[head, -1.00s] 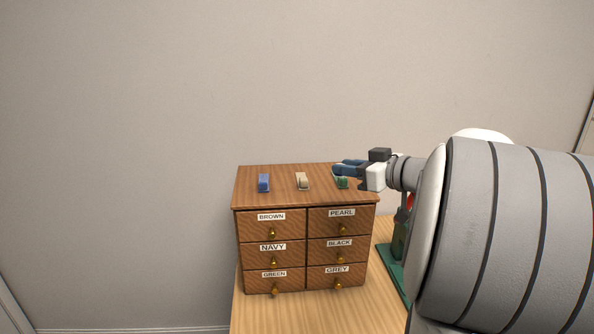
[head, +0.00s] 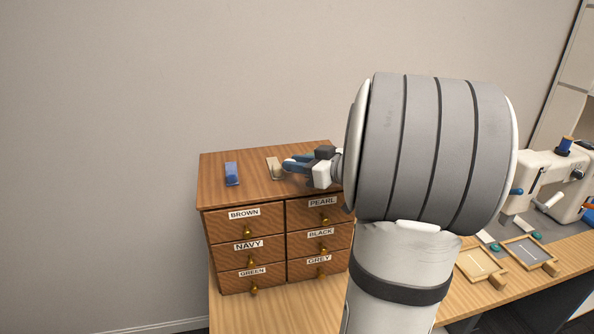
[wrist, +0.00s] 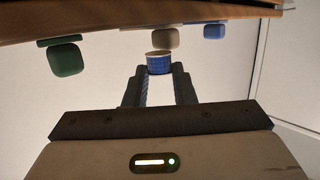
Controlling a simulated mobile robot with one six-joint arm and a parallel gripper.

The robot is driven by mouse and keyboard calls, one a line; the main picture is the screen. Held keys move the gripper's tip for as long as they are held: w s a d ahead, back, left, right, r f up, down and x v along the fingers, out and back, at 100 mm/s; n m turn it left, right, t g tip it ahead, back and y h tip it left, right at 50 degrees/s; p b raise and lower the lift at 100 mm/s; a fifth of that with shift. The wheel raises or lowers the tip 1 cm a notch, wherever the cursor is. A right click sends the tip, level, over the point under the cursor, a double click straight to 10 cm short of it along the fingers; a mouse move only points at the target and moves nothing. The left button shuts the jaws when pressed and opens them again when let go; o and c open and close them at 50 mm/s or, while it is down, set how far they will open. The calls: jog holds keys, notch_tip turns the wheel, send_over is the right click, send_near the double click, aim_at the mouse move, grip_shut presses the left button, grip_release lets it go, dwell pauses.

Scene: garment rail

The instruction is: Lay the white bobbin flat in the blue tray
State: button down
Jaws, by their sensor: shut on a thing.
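My gripper (head: 290,164) is over the top of the drawer cabinet, right beside the beige piece. In the wrist view my gripper (wrist: 160,72) is shut on a small round blue piece with a pale rim (wrist: 159,65), held at the fingertips. I cannot tell whether this is the white bobbin. On the right, a wooden-framed tray with a blue-grey inside (head: 545,265) lies on the table; a tan tray (head: 463,257) is left of it. I cannot tell for sure which is the blue tray.
The labelled drawer cabinet (head: 245,229) stands on the table. A blue piece (head: 232,174) and a beige piece (head: 276,170) are on its top; a green piece (wrist: 66,58) shows in the wrist view. A sewing machine (head: 531,172) stands at the right. My arm hides the middle.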

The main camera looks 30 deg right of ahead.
notch_tip(320, 180, down, 3)
jog(key=shift+r, duration=0.2)
jog(key=shift+s, duration=0.1)
jog(key=shift+f+b, duration=0.15)
jog(key=shift+b, duration=0.2)
jog(key=c, duration=1.2)
grip_release()
